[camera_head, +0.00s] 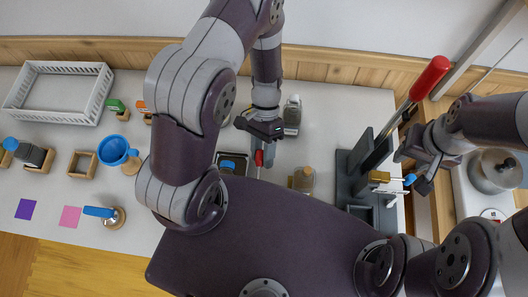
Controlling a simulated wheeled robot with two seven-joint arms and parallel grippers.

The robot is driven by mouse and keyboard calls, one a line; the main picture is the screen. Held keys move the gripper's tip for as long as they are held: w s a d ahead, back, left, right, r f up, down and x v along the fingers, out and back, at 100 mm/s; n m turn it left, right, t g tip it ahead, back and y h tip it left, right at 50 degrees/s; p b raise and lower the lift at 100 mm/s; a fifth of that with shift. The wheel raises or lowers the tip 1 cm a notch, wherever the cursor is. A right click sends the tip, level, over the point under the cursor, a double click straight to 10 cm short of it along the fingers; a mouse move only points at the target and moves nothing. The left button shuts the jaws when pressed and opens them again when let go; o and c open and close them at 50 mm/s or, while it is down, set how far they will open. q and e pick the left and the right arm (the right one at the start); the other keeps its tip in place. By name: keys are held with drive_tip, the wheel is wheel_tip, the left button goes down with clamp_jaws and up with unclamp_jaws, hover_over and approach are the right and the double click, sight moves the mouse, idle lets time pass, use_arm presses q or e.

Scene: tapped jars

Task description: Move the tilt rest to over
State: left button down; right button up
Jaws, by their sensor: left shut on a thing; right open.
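No part is clearly marked as the tilt rest, and I cannot tell which thing it is. A dark grey stand (358,165) with a long red-handled lever (430,78) is at the right. A brass-coloured block (379,176) is at its right side. My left gripper (262,148) is shut on a small red piece (259,158) with a thin rod below it, over the middle of the counter. My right gripper (422,180) is open beside the stand, close to a small blue piece (410,179). My own arms and body hide much of the counter's front.
A white crate (60,68) stands at the back left. A dark tray (231,156), an amber jar (303,179) and a grey bottle (292,115) are mid-counter. A pot (494,171) is far right.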

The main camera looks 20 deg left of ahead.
use_arm(q)
drive_tip(key=c, duration=1)
unclamp_jaws()
drive_tip(key=shift+a+f, duration=0.15)
drive_tip(key=shift+f, duration=0.1)
drive_tip(key=shift+o, duration=0.6)
drive_tip(key=shift+w+a, duration=0.2)
drive_tip(key=shift+a, duration=0.1)
drive_tip(key=shift+s+d, duration=0.1)
drive_tip(key=shift+d, duration=0.05)
drive_tip(key=shift+r, duration=0.1)
use_arm(e)
drive_tip(key=shift+w+a, duration=0.1)
drive_tip(key=shift+a, duration=0.15)
drive_tip(key=shift+a, duration=0.1)
